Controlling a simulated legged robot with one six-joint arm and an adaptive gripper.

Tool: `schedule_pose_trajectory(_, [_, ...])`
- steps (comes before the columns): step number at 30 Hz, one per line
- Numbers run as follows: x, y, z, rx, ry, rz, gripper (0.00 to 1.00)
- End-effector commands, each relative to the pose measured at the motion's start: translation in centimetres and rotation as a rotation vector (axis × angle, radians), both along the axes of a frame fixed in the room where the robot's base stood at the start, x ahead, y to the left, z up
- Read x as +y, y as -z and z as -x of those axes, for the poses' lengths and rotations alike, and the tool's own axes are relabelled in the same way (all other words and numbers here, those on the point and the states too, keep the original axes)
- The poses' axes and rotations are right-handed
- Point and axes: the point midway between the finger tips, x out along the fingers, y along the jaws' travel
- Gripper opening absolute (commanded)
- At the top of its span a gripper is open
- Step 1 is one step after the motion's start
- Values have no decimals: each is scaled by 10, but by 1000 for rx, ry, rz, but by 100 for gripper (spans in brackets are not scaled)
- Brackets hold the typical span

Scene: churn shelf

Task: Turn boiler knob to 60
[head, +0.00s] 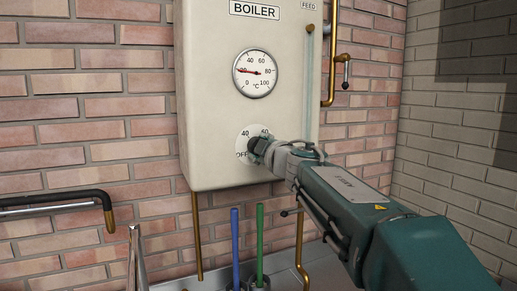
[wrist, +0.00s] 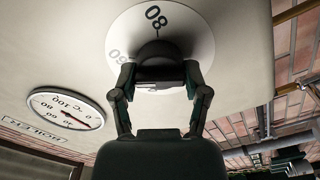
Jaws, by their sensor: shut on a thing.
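The cream boiler (head: 225,90) hangs on the brick wall. A white dial plate (head: 243,133) on its lower front shows OFF, 40 and 60 in the head view. The dark round knob (head: 254,145) in its middle is mostly hidden by my gripper (head: 258,150). In the wrist view the plate (wrist: 193,30) shows 80 and 60, with 60 on the left. My gripper (wrist: 160,75) is shut on the knob (wrist: 158,50), one finger on each side. The knob's pointer is hidden, so I cannot tell its setting.
A round temperature gauge (head: 255,73) sits above the dial, its needle pointing left near 20. Brass pipes (head: 197,235) run below and beside the boiler. A blue rod (head: 235,250) and a green rod (head: 260,245) stand below it. A black-sleeved pipe (head: 60,203) is at left.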

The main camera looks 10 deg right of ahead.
Motion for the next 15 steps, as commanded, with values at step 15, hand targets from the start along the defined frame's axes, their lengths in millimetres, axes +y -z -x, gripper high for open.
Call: schedule_pose_trajectory(15, [-1, 7, -2, 43, 3, -150, 12])
